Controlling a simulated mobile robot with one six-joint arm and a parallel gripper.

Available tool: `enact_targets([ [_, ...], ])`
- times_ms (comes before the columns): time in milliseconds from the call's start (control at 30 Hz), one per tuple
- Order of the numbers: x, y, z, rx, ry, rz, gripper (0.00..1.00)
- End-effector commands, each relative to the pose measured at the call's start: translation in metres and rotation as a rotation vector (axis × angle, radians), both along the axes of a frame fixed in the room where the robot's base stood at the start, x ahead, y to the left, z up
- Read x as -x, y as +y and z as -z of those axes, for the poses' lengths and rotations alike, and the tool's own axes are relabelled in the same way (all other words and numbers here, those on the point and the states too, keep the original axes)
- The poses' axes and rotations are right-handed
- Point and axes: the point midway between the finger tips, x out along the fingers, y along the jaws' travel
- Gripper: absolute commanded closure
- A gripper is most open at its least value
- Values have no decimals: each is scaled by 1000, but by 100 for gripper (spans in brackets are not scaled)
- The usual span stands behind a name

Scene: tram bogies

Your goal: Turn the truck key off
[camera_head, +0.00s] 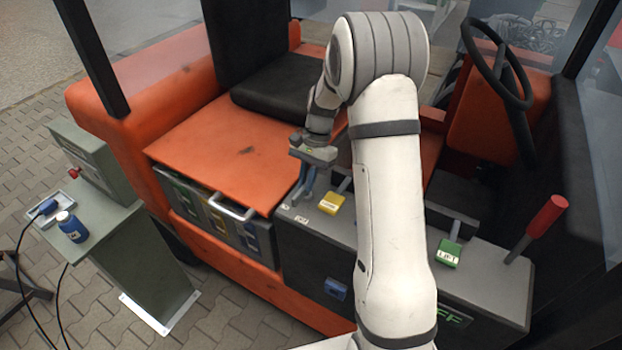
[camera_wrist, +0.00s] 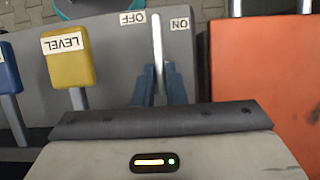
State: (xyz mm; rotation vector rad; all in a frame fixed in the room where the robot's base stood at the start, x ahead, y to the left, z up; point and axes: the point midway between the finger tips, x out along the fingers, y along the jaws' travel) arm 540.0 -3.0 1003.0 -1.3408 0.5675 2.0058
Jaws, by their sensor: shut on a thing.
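The truck key appears as a slim silver bar (camera_wrist: 157,42) in the wrist view, with its far end between the white OFF label (camera_wrist: 132,18) and the ON label (camera_wrist: 179,24). Both labels read upside down there. My gripper (camera_wrist: 158,72) has its two blue fingers shut on the key, one on each side. In the head view my gripper (camera_head: 301,193) reaches down to the left end of the grey console (camera_head: 322,243). The key cannot be made out there behind the fingers. I cannot tell the key's exact turn angle.
A yellow LEVEL lever (camera_wrist: 68,62) stands close beside my gripper, with a blue lever (camera_wrist: 8,68) beyond it. A green LIFT lever (camera_head: 449,253), a red-topped lever (camera_head: 546,216) and the steering wheel (camera_head: 496,64) are to the right. The orange cover (camera_head: 225,145) adjoins the console.

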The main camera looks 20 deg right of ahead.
Motion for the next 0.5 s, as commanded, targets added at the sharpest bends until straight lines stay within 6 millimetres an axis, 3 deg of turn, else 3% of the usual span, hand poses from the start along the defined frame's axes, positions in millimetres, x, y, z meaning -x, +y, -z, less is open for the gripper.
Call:
enact_targets([
  [500, 3, 3, 2, -4, 10, -37, 100],
])
